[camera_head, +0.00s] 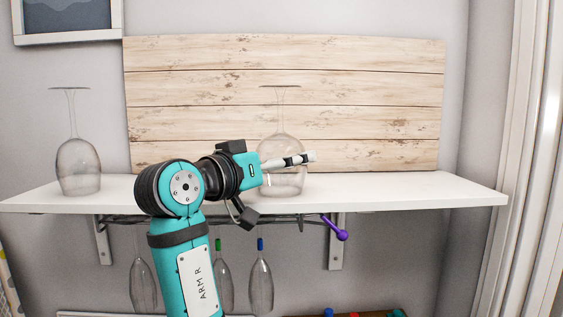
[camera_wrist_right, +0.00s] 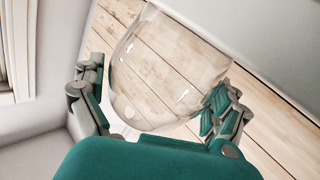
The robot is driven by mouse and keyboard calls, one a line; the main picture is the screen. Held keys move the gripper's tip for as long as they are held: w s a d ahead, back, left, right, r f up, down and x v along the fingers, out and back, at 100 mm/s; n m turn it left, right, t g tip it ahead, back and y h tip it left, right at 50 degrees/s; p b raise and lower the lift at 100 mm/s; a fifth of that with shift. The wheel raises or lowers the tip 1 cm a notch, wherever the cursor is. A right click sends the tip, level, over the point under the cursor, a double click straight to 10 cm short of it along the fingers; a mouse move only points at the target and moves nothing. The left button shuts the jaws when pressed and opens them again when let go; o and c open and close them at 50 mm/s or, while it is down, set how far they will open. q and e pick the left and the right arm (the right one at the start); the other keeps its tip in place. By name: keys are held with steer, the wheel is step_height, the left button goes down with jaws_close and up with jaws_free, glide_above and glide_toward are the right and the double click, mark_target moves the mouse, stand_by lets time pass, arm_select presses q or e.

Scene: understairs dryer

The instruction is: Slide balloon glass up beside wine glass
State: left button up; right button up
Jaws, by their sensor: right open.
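The balloon glass (camera_head: 282,147) is a large clear glass standing upside down on the white shelf (camera_head: 400,190), its foot in the air. The wine glass (camera_head: 78,165), narrower and also upside down, stands at the shelf's left end, well apart from it. My left gripper is not in view.
A wooden plank panel (camera_head: 200,90) stands behind the shelf. Several narrow glasses (camera_head: 261,285) hang under it, and a purple-ended rod (camera_head: 340,233) sticks out below. The shelf top is clear between the two glasses, apart from my right arm in front of it.

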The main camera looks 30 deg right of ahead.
steer(key=shift+a, duration=0.25)
steer(key=shift+c, duration=0.7)
steer(key=shift+d, duration=0.15)
steer(key=c, duration=0.9)
steer(key=shift+w+a, duration=0.4)
steer(key=shift+a, duration=0.3)
steer(key=shift+w+a, duration=0.45)
steer(key=shift+a, duration=0.3)
steer(key=shift+w+a, duration=0.4)
steer(key=shift+a, duration=0.3)
steer(key=shift+a, duration=0.1)
steer(key=shift+w+a, duration=0.45)
steer(key=shift+a, duration=0.25)
steer(key=shift+w+a, duration=0.4)
steer(key=shift+a, duration=0.25)
steer(key=shift+w+a, duration=0.45)
steer(key=shift+a, duration=0.25)
steer(key=shift+w+a, duration=0.4)
steer(key=shift+a, duration=0.35)
steer(key=shift+w+a, duration=0.45)
steer(key=shift+a, duration=0.25)
steer(key=shift+w+a, duration=0.4)
steer(key=shift+a, duration=0.35)
steer(key=shift+w+a, duration=0.45)
steer(key=shift+a, duration=0.3)
steer(key=shift+w+a, duration=0.4)
steer(key=shift+a, duration=0.3)
steer(key=shift+w+a, duration=0.45)
steer(key=shift+a, duration=0.3)
